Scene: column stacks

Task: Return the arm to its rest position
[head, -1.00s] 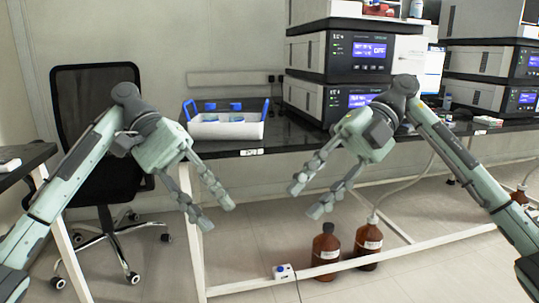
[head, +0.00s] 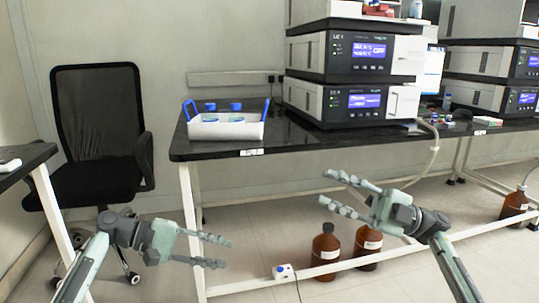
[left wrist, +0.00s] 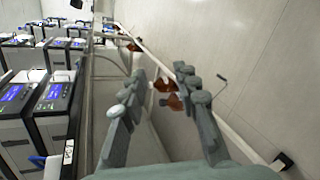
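My left gripper (head: 217,251) is low at the left in the head view, in front of the bench and below its top. Its fingers are spread with nothing between them, and they point right. The left wrist view also shows its open, empty fingers (left wrist: 158,95). My right gripper (head: 325,190) is low at the centre right, its fingers apart and empty, pointing left. Both grippers are clear of the bench top and touch nothing that I can see.
A black bench (head: 330,143) holds a white caddy with blue handles (head: 226,126) and stacked instruments (head: 355,100). Brown bottles (head: 325,252) stand on the floor beneath, near a white crossbar (head: 240,286). A black office chair (head: 97,115) stands at the left.

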